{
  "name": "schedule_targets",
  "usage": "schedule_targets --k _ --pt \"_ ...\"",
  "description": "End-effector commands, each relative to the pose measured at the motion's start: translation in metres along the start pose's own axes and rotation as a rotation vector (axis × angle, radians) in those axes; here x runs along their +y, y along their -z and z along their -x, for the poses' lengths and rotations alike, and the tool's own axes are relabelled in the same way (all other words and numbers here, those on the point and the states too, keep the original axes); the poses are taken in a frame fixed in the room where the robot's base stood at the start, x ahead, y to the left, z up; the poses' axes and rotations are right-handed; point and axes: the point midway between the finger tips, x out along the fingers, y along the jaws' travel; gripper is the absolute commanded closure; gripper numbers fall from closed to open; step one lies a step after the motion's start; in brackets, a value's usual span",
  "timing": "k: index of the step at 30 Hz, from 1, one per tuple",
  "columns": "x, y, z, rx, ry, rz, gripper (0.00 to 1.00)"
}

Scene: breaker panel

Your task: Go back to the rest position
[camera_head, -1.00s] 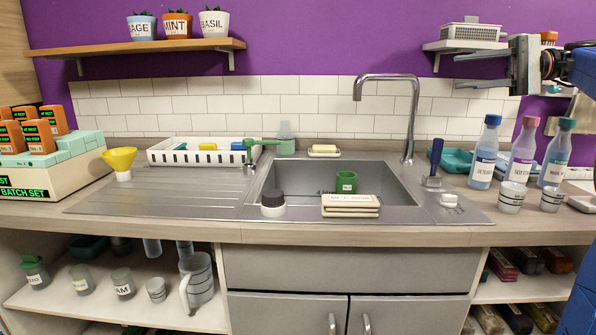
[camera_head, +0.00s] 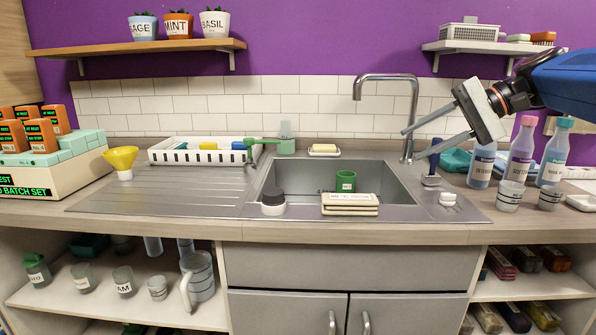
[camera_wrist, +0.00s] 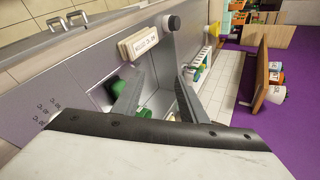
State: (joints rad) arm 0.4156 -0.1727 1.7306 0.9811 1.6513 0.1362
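My gripper (camera_head: 408,143) is above the right end of the sink, in front of the tap, with its fingers apart and pointing left. It is empty. In the wrist view my gripper (camera_wrist: 155,88) also shows two spread fingers with nothing held between them. The sink (camera_head: 400,190) lies below it, with a green cup (camera_head: 346,181) inside. The chrome tap (camera_head: 411,100) stands close behind the fingers in the picture; I cannot tell the gap between them.
Several bottles, such as the pink-capped one (camera_head: 521,150), and striped cups (camera_head: 510,196) stand on the right counter below my arm. A shelf (camera_head: 490,46) is above. A sponge stack (camera_head: 350,204) and a black-capped jar (camera_head: 273,203) sit at the sink's front edge. The drainboard (camera_head: 160,190) is clear.

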Motion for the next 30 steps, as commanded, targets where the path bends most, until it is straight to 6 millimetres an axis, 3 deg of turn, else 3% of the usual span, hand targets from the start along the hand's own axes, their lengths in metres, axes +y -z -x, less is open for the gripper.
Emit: schedule_targets --k 1,6,12,18,24,30 --pt "0.014 -0.016 -0.014 0.014 -0.047 0.010 0.61" --pt "0.074 -0.056 -0.049 0.078 -0.220 0.061 0.61" --pt "0.154 -0.099 -0.076 0.147 -0.422 0.168 0.61" --pt "0.236 -0.133 -0.089 0.210 -0.612 0.323 0.61" --pt "0.309 -0.155 -0.094 0.261 -0.773 0.507 0.61" --pt "0.349 -0.163 -0.096 0.289 -0.860 0.632 0.61"
